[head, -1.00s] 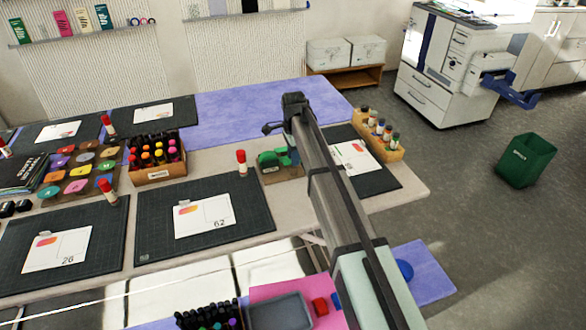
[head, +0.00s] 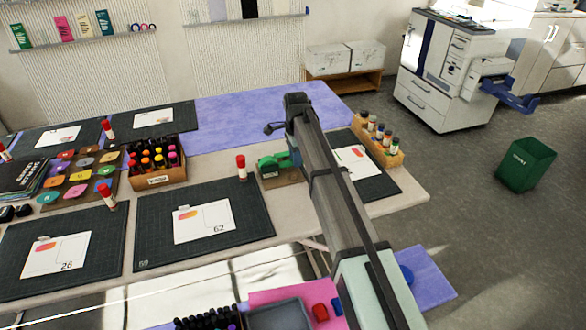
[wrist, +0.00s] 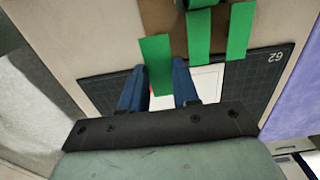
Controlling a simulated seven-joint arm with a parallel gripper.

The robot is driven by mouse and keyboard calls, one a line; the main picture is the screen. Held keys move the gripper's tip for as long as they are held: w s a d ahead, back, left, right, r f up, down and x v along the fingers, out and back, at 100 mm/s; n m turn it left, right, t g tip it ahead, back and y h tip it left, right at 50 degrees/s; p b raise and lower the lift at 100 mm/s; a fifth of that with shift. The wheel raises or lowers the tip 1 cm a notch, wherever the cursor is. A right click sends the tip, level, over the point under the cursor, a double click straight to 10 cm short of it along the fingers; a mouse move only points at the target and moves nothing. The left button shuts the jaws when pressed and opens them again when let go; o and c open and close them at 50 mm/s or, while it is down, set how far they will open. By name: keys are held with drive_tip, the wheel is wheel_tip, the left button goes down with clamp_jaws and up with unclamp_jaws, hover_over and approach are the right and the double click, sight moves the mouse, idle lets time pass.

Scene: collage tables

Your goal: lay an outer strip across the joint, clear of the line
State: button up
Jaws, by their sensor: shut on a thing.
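My gripper (wrist: 158,80) shows in the wrist view with its two blue fingers shut on a green strip (wrist: 157,52). The strip sticks out beyond the fingertips. Two more green strips (wrist: 198,38) (wrist: 240,30) hang beside it to the right, apart from the fingers. A white card (wrist: 207,80) on the dark mat marked 62 (wrist: 262,68) lies below, partly hidden by the fingers and strip. In the head view a green tape dispenser (head: 272,168) stands on the table by my arm. The head view also shows card 62 (head: 203,221) with an orange-pink shape. I cannot make out the joint.
A box of markers (head: 157,178) is to the left. A wooden rack of bottles (head: 392,158) stands to the right. The purple table area (head: 260,115) behind is clear.

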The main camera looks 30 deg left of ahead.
drive_tip(key=shift+m, duration=0.9)
drive_tip(key=w+d, duration=1.2)
drive_tip(key=d, duration=0.1)
drive_tip(key=shift+w+d+f, duration=0.2)
drive_tip(key=shift+w, duration=0.1)
drive_tip(key=shift+w+a+n, duration=0.15)
drive_tip(key=shift+a+n, duration=0.05)
drive_tip(key=shift+n, duration=0.7)
drive_tip(key=shift+f, duration=0.1)
drive_tip(key=shift+f, duration=0.1)
drive_tip(key=shift+f, duration=2.2)
drive_tip(key=shift+f, duration=0.9)
